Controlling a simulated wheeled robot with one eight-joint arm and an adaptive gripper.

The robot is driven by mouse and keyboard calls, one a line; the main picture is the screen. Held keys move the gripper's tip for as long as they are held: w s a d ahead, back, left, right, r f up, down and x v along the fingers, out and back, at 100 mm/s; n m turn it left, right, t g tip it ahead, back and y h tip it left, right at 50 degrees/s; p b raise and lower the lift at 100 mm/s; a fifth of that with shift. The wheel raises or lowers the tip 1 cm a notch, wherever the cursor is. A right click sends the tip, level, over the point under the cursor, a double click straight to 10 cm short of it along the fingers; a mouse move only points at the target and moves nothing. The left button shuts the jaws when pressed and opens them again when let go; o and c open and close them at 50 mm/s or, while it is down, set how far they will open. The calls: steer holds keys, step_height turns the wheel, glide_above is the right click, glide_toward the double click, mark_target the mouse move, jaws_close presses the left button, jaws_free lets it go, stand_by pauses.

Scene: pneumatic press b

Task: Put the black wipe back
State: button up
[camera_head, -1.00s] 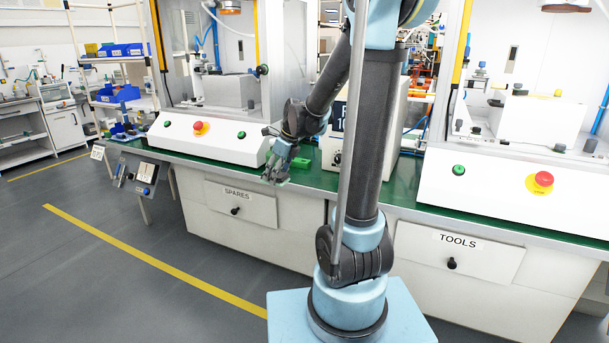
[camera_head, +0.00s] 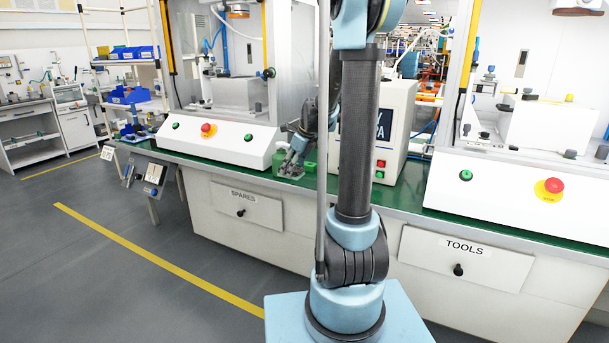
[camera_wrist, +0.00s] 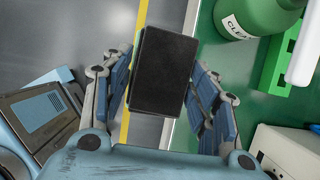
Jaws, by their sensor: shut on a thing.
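The black wipe (camera_wrist: 163,70) shows in the wrist view as a dark flat rectangle between the fingers of my gripper (camera_wrist: 165,85). My gripper is shut on it, with blue-padded fingers on its left and right sides. The wipe hangs over the bench's front edge, with floor and a yellow line below to the left. In the head view my gripper (camera_head: 291,166) is low over the green bench top, left of my upright arm link. The wipe cannot be made out there. A green bottle (camera_wrist: 243,16) with a partly visible "CLEA" label stands right of the wipe.
A green block-like holder (camera_wrist: 284,62) stands beside the bottle. A white control box (camera_head: 394,140) with buttons is right of my gripper. A press panel with a red button (camera_head: 208,128) is left of it. SPARES (camera_head: 241,200) and TOOLS (camera_head: 459,256) drawers are shut.

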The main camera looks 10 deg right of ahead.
steer(key=w+d, duration=0.2)
steer(key=w, duration=0.1)
steer(key=w+d+f, duration=0.1)
steer(key=w+d, duration=0.1)
steer(key=w, duration=0.1)
steer(key=w+d+f, duration=0.1)
steer(key=w+d, duration=0.2)
steer(key=shift+w+f, duration=0.15)
steer(key=shift+w, duration=0.1)
steer(key=shift+w+f, duration=0.15)
steer(key=shift+f, duration=2)
steer(key=shift+f, duration=0.15)
steer(key=o, duration=1.2)
